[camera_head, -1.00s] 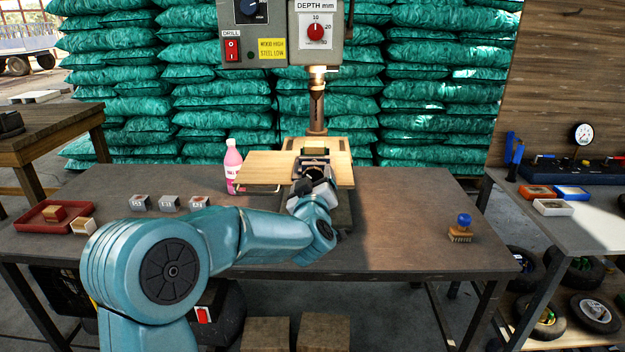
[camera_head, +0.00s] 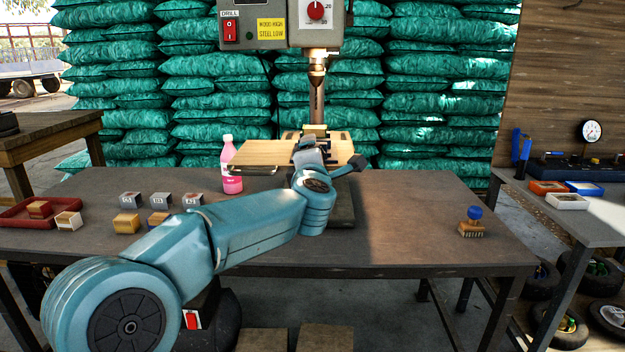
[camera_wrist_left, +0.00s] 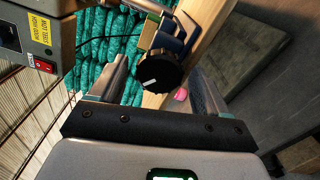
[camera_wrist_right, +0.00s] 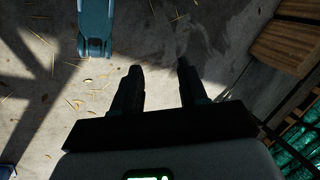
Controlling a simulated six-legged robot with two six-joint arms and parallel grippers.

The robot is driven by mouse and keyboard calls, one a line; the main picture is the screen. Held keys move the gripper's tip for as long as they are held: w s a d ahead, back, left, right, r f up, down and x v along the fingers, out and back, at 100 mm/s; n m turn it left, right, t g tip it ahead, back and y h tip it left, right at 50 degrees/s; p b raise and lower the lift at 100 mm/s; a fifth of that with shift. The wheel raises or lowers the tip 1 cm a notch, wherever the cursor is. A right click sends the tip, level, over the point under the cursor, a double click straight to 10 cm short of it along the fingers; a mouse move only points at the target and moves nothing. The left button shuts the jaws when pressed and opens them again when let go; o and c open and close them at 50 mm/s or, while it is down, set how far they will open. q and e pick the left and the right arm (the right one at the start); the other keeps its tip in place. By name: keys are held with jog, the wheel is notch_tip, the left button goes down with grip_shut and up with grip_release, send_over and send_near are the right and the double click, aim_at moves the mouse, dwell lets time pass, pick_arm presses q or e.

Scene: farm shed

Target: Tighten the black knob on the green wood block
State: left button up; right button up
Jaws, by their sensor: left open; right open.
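The black knob (camera_wrist_left: 160,72) with a white mark sits between the fingers of my left gripper (camera_wrist_left: 158,82) in the left wrist view. The fingers are open, one on each side of it, with no clear contact. The green block (camera_wrist_left: 148,27) shows partly behind the knob, beside a blue-grey bracket and the pale wooden board (camera_wrist_left: 205,50). In the head view my left gripper (camera_head: 308,152) is at the board (camera_head: 262,153) under the drill and hides the knob. My right gripper (camera_wrist_right: 158,82) is open and empty above the floor, seen only in its wrist view.
The drill press head (camera_head: 280,25) hangs over the board. A pink bottle (camera_head: 231,170) stands left of it. Several small blocks and a red tray (camera_head: 14,218) are at the bench's left. A blue-knobbed brush (camera_head: 472,224) is at right. The bench's right middle is clear.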

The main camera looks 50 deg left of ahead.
pick_arm(q)
jog(key=n+b, duration=0.8)
jog(key=n, duration=0.7)
jog(key=shift+n, duration=0.3)
pick_arm(e)
notch_tip(320, 180, down, 9)
jog(key=w+d, duration=0.1)
jog(key=w, duration=0.1)
jog(key=shift+d+m+t, duration=0.2)
jog(key=shift+m+t, duration=0.1)
jog(key=shift+t, duration=0.1)
